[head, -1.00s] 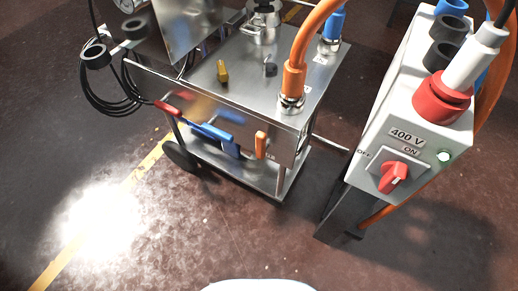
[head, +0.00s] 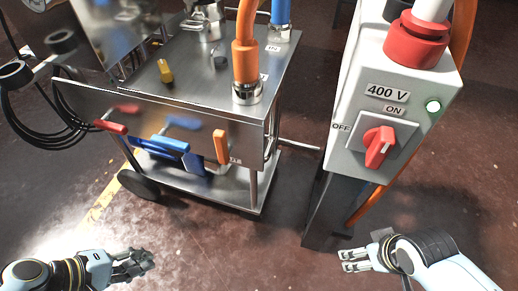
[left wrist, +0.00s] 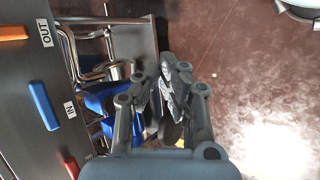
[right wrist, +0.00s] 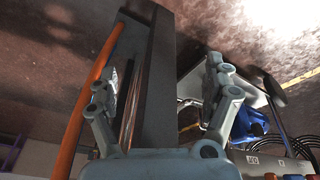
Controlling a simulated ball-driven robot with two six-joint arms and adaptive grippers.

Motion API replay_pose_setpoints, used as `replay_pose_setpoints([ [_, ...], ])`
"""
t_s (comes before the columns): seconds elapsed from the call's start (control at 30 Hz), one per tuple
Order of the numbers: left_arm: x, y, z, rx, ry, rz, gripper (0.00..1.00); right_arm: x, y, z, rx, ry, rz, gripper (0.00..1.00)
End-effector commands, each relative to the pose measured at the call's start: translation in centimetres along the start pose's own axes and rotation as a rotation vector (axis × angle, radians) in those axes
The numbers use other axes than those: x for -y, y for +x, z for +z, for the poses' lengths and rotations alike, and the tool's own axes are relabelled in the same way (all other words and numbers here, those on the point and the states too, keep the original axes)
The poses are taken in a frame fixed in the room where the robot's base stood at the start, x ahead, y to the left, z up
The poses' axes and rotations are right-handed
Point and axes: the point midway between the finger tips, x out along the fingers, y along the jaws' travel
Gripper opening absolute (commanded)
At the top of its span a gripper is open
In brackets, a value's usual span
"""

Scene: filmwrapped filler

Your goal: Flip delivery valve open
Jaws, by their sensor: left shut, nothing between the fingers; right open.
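A steel wheeled cart (head: 190,70) carries an orange lever (head: 220,146), a blue lever (head: 184,123) and a red lever (head: 112,127) on its front. In the left wrist view the orange lever (left wrist: 12,33) is next to an OUT label (left wrist: 45,32), and the blue lever (left wrist: 39,104) is near an IN label (left wrist: 70,109). The orange lever hangs upright in the head view. My left gripper (head: 146,262) is shut and empty, low in front of the cart. My right gripper (head: 344,261) is open and empty, in front of the switch box post. Neither touches a lever.
A grey 400 V switch box (head: 385,70) with a red rotary switch (head: 378,147) and lit green lamp stands on a dark post (head: 325,210) at right. Orange hose (head: 246,40) rises from the cart. Floor between my grippers is clear.

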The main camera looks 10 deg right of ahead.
Motion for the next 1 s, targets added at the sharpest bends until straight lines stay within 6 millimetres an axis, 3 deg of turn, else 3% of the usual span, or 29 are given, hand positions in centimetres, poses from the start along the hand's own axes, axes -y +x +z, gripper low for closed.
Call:
replay_pose_setpoints([
  [0.03,-1.8,1.3,-1.7,0.018,0.0,0.079,0.0,0.3,1.2,-0.3,-0.015,-0.003,-0.003,0.84],
  [0.07,-3.5,1.3,-2.4,0.033,0.001,0.128,0.0,0.4,1.1,-0.8,-0.026,-0.004,-0.004,0.84],
  [0.2,-10.6,0.6,-4.8,0.11,0.035,0.347,0.0,1.0,0.6,-2.5,-0.072,-0.01,-0.012,0.84],
  [0.3,-14.7,-0.4,-5.8,0.171,0.079,0.481,0.0,1.5,0.3,-3.1,-0.1,-0.015,-0.017,0.84],
  [0.5,-20.1,-2.5,-6.5,0.284,0.195,0.688,0.0,2.4,0.2,-3.1,-0.142,-0.024,-0.03,0.84],
  [0.7,-22.1,-3.0,-7.7,0.331,0.302,0.795,0.0,3.1,1.4,-2.2,-0.167,-0.031,-0.04,0.84],
  [1.0,-21.9,-1.4,-10.0,0.31,0.355,0.796,0.0,3.5,4.6,0.8,-0.117,-0.034,-0.046,0.84],
])
